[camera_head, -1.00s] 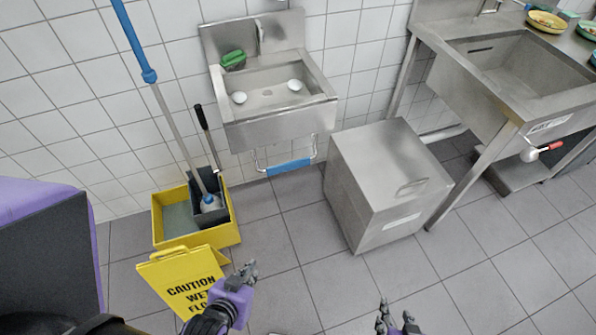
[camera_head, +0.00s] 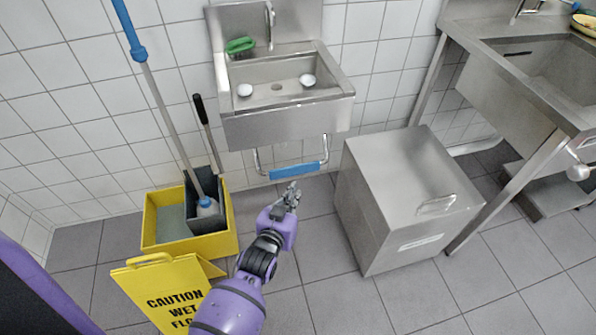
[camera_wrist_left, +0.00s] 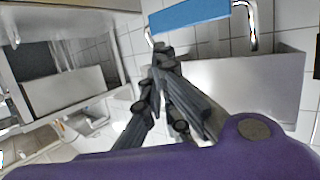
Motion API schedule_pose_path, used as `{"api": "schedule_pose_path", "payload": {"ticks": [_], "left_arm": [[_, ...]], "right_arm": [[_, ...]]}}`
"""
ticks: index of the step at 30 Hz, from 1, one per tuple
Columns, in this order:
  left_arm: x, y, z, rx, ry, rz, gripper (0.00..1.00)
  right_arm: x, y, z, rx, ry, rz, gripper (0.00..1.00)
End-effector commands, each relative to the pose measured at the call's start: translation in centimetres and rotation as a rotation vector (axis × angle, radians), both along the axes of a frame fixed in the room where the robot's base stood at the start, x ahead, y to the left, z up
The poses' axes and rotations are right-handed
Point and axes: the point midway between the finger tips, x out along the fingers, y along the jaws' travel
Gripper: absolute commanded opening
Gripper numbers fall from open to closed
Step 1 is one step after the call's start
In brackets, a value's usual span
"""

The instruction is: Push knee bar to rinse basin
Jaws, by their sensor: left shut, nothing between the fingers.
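The knee bar (camera_head: 294,171) is a metal loop with a blue pad, hanging under the front of the small wall-mounted steel basin (camera_head: 290,127). The basin holds two white round items, and a green brush lies on its back left ledge. My left gripper (camera_head: 292,188) is shut and empty, just below and in front of the blue pad. In the left wrist view the blue pad (camera_wrist_left: 190,14) shows just beyond the fingertips (camera_wrist_left: 163,52); a small gap seems to remain, though contact is hard to judge. My right gripper is out of the head view.
A steel box (camera_head: 405,195) stands on the floor to the right of the knee bar. A yellow mop bucket (camera_head: 165,240) and a yellow caution sign (camera_head: 170,292) stand to the left. A larger steel sink unit (camera_head: 520,85) is at the right. Tiled floor is clear between bucket and box.

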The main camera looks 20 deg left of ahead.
Motion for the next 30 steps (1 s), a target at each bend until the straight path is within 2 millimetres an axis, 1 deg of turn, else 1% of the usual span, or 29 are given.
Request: {"api": "schedule_pose_path", "payload": {"ticks": [1, 3, 6, 10, 14, 23, 26, 30], "left_arm": [[2.0, -0.3, -0.4, -0.013, -0.043, 0.007, 0.0], [4.3, -0.4, 0.3, -0.029, -0.109, 0.02, 0.0], [6.4, -0.2, 0.9, -0.053, -0.196, 0.036, 0.0], [6.7, 0.1, 1.8, -0.068, -0.26, 0.04, 0.0], [6.6, 0.0, 2.4, -0.078, -0.287, 0.037, 0.0], [6.6, 0.0, 2.3, -0.079, -0.287, 0.037, 0.0], [6.8, 0.2, 2.0, -0.078, -0.286, 0.037, 0.0], [7.7, 0.8, 1.0, -0.077, -0.284, 0.035, 0.0]], "right_arm": [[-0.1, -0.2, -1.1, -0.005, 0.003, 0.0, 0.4], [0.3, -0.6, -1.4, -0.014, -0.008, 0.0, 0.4], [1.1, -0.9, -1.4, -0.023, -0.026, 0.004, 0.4], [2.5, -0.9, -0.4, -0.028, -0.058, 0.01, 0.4], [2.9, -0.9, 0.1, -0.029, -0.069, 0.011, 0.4], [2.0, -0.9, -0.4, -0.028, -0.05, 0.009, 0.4], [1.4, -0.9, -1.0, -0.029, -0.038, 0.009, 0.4], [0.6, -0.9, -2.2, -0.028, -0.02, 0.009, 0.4]]}}
